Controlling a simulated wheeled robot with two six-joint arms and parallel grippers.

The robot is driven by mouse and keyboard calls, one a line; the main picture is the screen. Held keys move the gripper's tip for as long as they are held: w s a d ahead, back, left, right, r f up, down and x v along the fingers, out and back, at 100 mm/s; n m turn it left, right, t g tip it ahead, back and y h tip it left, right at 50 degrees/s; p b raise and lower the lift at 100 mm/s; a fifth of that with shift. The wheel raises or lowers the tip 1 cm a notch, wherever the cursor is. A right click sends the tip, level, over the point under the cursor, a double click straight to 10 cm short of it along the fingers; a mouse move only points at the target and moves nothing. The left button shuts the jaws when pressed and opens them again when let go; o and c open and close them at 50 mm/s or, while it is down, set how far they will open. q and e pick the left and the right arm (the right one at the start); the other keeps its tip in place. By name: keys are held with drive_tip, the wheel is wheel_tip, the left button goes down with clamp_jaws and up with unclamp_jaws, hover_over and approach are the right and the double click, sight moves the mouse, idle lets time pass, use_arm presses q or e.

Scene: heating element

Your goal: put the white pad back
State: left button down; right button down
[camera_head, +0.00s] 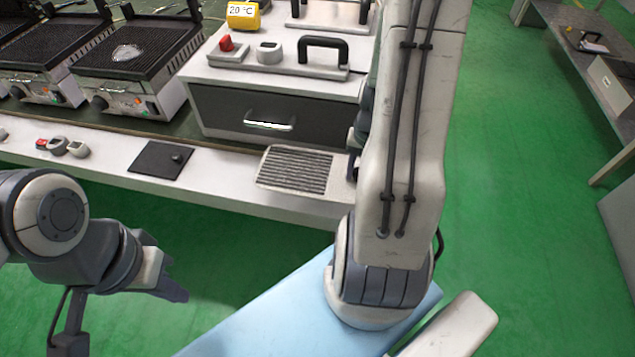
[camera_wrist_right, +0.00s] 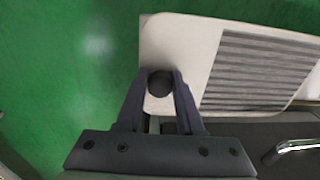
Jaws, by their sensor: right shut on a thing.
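The white pad (camera_head: 266,168) with a grey ribbed panel is at the front ledge below the drawer in the head view; its right end is hidden behind my right arm. In the right wrist view, the white pad (camera_wrist_right: 183,42) fills the upper right, with a dark round knob (camera_wrist_right: 160,84) near its end. My right gripper (camera_wrist_right: 160,76) is shut on this knob. I cannot tell whether the pad touches the ledge. My left gripper (camera_head: 168,284) hangs over the floor at lower left, clear of the ledge; its jaw opening is unclear.
A black plate with a knob (camera_head: 160,160) lies on the ledge left of the pad. A drawer with a metal handle (camera_head: 270,125) is behind. Small red and grey parts (camera_head: 58,146) sit on the ledge.

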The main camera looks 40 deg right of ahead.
sight(329, 170)
drive_tip(key=w+a+f, duration=0.1)
drive_tip(key=w, duration=0.1)
drive_tip(key=w+a+f, duration=0.1)
drive_tip(key=w+f, duration=0.1)
drive_tip(key=w+a+f, duration=0.1)
drive_tip(key=w, duration=0.1)
drive_tip(key=shift+w+a+f, duration=0.2)
drive_tip(key=shift+w+a, duration=0.05)
drive_tip(key=shift+w+f+b, duration=0.1)
drive_tip(key=shift+f+b, duration=0.1)
drive_tip(key=shift+b, duration=0.15)
wheel_tip(329, 170, down, 4)
drive_tip(key=shift+r+b, duration=0.1)
drive_tip(key=shift+b, duration=0.65)
drive_tip(key=c, duration=0.5)
unclamp_jaws()
drive_tip(key=shift+c, duration=0.2)
